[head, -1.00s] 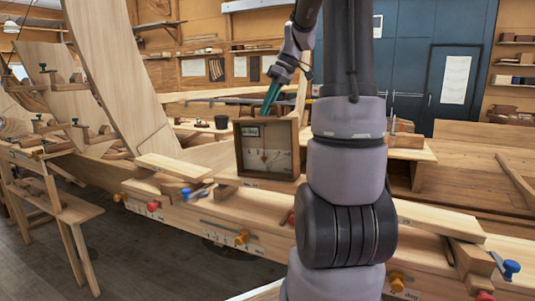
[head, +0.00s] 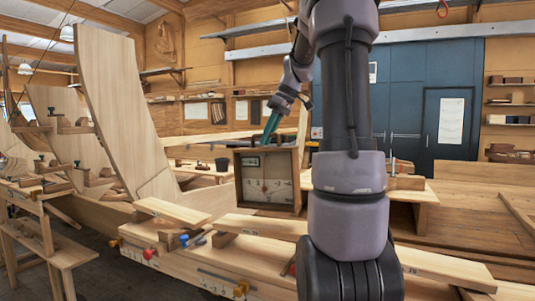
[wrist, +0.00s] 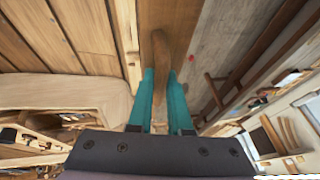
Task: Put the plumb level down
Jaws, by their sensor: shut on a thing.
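The plumb level (head: 268,187) is a square wooden box with a pale dial face, upright in the middle of the head view. My gripper (head: 268,138) reaches down to its top from behind, with teal fingers. In the wrist view my gripper (wrist: 160,98) has its two fingers on either side of a curved brown wooden handle (wrist: 160,55). It is shut on this handle. The level's lower edge is just above the planks in the picture; I cannot tell whether it touches them. My arm hides what lies right of the level.
A long plank bench (head: 265,226) runs below and in front of the level. A blue-handled clamp (head: 184,240) and loose boards lie left of it. A tall curved hull timber (head: 120,120) rises at left. A dark bucket (head: 221,164) stands behind. Wooden decking (head: 470,220) spreads at right.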

